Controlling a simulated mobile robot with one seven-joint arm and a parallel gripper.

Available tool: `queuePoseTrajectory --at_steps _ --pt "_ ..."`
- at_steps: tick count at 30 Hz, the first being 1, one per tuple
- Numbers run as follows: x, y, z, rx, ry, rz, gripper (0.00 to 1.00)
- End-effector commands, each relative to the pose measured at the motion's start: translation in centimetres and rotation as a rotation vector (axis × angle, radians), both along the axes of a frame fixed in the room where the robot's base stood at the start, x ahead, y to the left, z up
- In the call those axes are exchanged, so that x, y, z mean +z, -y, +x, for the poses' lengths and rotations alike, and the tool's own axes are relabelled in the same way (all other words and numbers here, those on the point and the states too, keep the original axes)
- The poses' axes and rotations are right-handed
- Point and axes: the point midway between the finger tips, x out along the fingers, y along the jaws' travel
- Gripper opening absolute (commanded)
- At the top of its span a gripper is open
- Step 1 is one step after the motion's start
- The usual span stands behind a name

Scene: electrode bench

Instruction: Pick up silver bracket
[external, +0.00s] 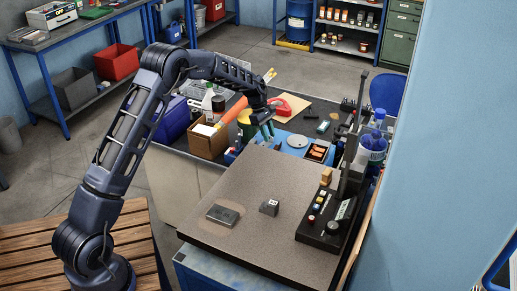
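A small grey metal block-like piece (269,208) with a lighter face sits on the speckled granite plate (275,180), near its middle. A flat, dark grey metallic rectangular piece (225,215) lies to its left on the same plate. I cannot tell for certain which one is the silver bracket; the small piece looks more like a bracket. My gripper (267,131) points down beyond the plate's far edge, above the cluttered bench, well away from both pieces. Its teal fingers are too small to show whether they are apart, and I see nothing held in them.
A black control box (329,222) with buttons and an upright post stands on the plate's right side. Behind the plate are a cardboard box (206,141), a blue tray, a red tape dispenser (289,105) and a blue-capped bottle (373,147). The plate's front and left are mostly clear.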

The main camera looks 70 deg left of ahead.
Motion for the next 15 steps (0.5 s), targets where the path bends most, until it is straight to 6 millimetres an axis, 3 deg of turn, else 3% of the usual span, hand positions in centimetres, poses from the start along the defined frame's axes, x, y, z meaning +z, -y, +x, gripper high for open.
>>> queuePoseTrajectory --at_steps 2,7,15 --pt "0.01 -0.01 -0.01 0.000 0.000 0.000 0.28" --pt "0.02 -0.02 -0.01 0.000 0.000 0.000 0.00" --pt "0.04 -0.02 -0.02 0.000 0.000 0.000 0.00"
